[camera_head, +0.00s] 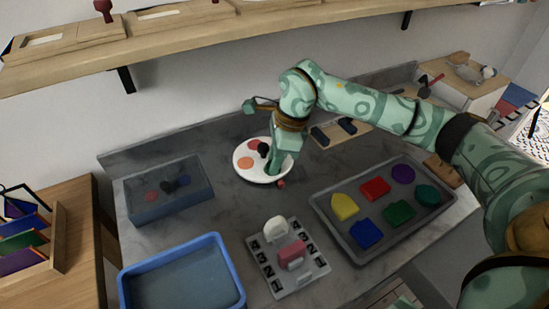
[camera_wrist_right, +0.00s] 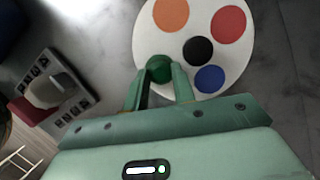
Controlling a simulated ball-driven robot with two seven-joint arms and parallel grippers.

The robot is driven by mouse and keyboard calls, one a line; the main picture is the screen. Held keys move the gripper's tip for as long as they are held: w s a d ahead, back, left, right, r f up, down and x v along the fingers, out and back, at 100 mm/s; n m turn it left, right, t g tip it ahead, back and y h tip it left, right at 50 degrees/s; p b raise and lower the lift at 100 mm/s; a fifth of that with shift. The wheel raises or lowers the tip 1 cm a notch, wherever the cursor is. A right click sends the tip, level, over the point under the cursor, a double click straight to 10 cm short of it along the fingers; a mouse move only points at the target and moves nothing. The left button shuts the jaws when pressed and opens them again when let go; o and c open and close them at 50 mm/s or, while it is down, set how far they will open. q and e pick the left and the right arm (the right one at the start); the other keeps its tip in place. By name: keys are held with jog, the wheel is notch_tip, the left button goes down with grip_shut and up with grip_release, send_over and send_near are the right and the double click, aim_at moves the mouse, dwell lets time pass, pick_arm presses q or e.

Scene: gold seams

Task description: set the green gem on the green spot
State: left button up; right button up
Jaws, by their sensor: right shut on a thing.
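A white round plate (camera_head: 243,174) with coloured spots lies on the grey worktop, and it also shows in the right wrist view (camera_wrist_right: 240,58). The wrist view shows its orange spot (camera_wrist_right: 171,14), red spot (camera_wrist_right: 231,23) and blue spot (camera_wrist_right: 210,79). A round black thing (camera_wrist_right: 199,51) is at its middle. My right gripper (camera_head: 272,172) is over the plate's near right part. In the wrist view my right gripper (camera_wrist_right: 158,76) is shut on the rounded green gem (camera_wrist_right: 158,67). I see no green spot; the gem and fingers cover part of the plate. My left gripper is not in view.
A grey tray (camera_head: 333,228) of coloured shapes stands to the right. A numbered block (camera_head: 261,270) is in front, a blue bin (camera_head: 233,276) at front left, a clear box (camera_head: 143,212) at left. A small red thing (camera_head: 281,184) lies beside the plate.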

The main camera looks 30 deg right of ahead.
aim_at(283, 168)
jog(key=shift+f, duration=0.15)
jog(key=o, duration=0.6)
jog(key=shift+o, duration=0.2)
jog(key=p+v, duration=0.2)
jog(key=v, duration=0.4)
jog(key=shift+r, duration=0.25)
pick_arm(q)
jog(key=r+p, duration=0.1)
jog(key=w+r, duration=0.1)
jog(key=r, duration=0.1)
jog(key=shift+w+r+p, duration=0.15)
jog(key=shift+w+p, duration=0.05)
jog(key=shift+p, duration=0.15)
pick_arm(e)
jog(key=s+d+f, duration=0.1)
jog(key=s+d, duration=0.3)
jog(key=d, duration=0.6)
jog(key=shift+s+d, duration=0.35)
jog(key=shift+s, duration=0.05)
